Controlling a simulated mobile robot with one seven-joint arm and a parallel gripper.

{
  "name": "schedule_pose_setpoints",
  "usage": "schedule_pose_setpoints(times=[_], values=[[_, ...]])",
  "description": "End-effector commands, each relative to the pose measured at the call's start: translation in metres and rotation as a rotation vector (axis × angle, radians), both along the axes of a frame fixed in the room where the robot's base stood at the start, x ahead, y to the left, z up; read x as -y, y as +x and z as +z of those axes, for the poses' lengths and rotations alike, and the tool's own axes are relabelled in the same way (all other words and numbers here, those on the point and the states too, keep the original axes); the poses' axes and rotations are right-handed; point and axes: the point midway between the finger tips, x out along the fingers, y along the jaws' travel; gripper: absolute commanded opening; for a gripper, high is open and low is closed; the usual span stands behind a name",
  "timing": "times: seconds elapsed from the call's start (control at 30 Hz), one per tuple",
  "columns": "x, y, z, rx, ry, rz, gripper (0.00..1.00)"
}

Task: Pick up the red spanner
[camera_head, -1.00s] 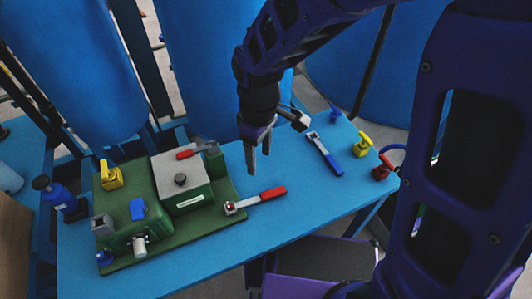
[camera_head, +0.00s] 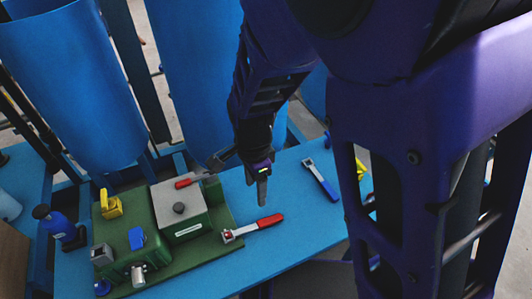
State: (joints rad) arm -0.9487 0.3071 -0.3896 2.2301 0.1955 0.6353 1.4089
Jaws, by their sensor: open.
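The red spanner (camera_head: 254,228) lies flat on the blue table, with its red handle to the right and its metal head to the left, near the green base plate. My gripper (camera_head: 262,190) points down just above and behind the red handle, apart from it as far as I can see. It is open and empty; its fingers overlap in this view, so the gap between them is hard to see.
A blue-handled spanner (camera_head: 321,180) lies to the right. A green machine (camera_head: 182,212) with a red-handled lever (camera_head: 190,181) stands left. A yellow part (camera_head: 110,204) and a blue bottle-like item (camera_head: 55,224) are farther left. Bare blue table (camera_head: 297,233) lies right of the red spanner.

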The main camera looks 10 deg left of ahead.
Motion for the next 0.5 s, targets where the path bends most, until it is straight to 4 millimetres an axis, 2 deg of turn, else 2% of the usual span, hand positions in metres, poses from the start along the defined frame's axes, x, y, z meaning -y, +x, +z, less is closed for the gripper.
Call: schedule_pose_setpoints(times=[0.17,0.5], values=[[0.001,0.000,-0.027,-0.002,-0.004,-0.019,0.65],[0.002,0.000,-0.100,-0.003,-0.003,-0.017,0.65]])
